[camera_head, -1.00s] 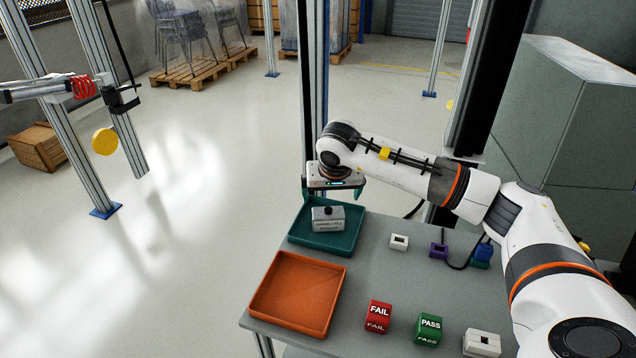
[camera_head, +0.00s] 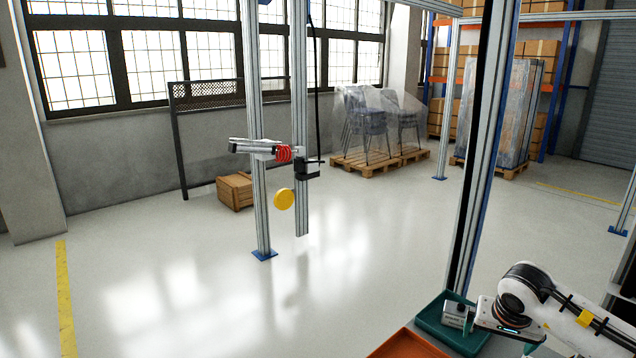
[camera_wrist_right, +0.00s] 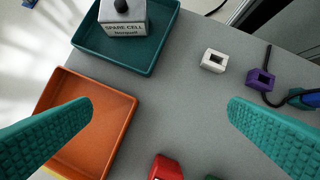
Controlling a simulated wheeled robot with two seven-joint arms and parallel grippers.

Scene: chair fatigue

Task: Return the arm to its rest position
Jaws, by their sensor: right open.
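My right gripper (camera_wrist_right: 160,108) is open and empty, its two teal ribbed fingers spread wide above the grey table in the right wrist view. In the head view, my right arm (camera_head: 577,318) comes in from the lower right. The spare cell also shows in the right wrist view (camera_wrist_right: 124,22), sitting in the teal tray (camera_wrist_right: 147,62), apart from the fingers. My left gripper is not in view.
An orange tray (camera_wrist_right: 121,150) lies beside the teal one. A white block (camera_wrist_right: 214,60), a purple block (camera_wrist_right: 259,79) with a black cable and a red block (camera_wrist_right: 165,168) stand on the table (camera_wrist_right: 190,110). A metal upright (camera_head: 482,160) rises behind the teal tray. Open floor lies left.

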